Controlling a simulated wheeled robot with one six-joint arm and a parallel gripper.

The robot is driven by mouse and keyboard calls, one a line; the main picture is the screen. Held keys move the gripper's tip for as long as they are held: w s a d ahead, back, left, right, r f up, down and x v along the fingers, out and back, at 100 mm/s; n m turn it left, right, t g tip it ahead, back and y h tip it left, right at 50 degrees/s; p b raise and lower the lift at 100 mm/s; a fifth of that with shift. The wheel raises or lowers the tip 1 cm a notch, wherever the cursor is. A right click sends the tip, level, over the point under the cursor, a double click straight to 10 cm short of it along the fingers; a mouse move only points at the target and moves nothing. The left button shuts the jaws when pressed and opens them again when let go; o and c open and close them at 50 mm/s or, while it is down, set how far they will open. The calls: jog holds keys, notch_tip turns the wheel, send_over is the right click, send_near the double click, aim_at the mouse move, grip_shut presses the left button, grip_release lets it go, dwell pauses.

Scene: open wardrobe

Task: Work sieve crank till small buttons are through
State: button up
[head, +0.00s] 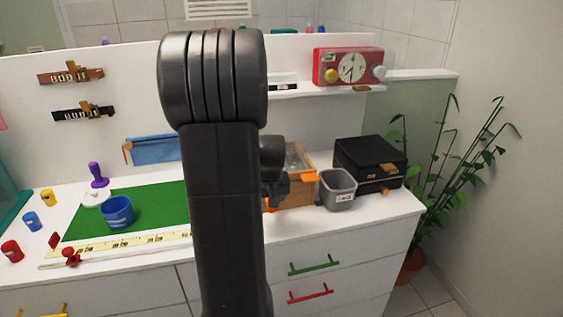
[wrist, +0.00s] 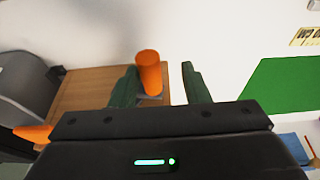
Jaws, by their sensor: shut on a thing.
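The sieve is a wooden box (head: 297,190) with orange parts, on the right part of the white counter. My arm hides its left side in the head view. In the wrist view its wooden face (wrist: 85,90) lies beyond my fingers. The orange crank handle (wrist: 149,68) stands between my two dark green fingers. My gripper (wrist: 163,80) is shut on this handle; it also shows beside the box in the head view (head: 275,190). The mesh and any buttons inside are too small to make out.
A grey bin (head: 339,190) stands right of the sieve, with a black box (head: 370,160) behind it. A green mat (head: 160,205) with a blue cup (head: 117,211) lies left of my arm.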

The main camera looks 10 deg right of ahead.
jog(key=shift+d, duration=0.8)
jog(key=shift+c, duration=1.2)
jog(key=o, duration=0.4)
jog(key=shift+w+d, duration=0.1)
jog(key=shift+d, duration=0.55)
jog(key=shift+c, duration=0.2)
jog(key=o, duration=0.9)
jog(key=shift+d, duration=0.85)
jog(key=shift+c, duration=0.2)
jog(key=shift+a, duration=0.55)
jog(key=shift+c, duration=1.3)
jog(key=a, duration=0.2)
jog(key=shift+a, duration=0.3)
jog(key=c, duration=1)
jog(key=shift+o, duration=0.2)
jog(key=shift+a, duration=0.25)
jog(key=shift+o, duration=1)
jog(key=shift+a, duration=0.25)
jog(key=shift+o, duration=0.2)
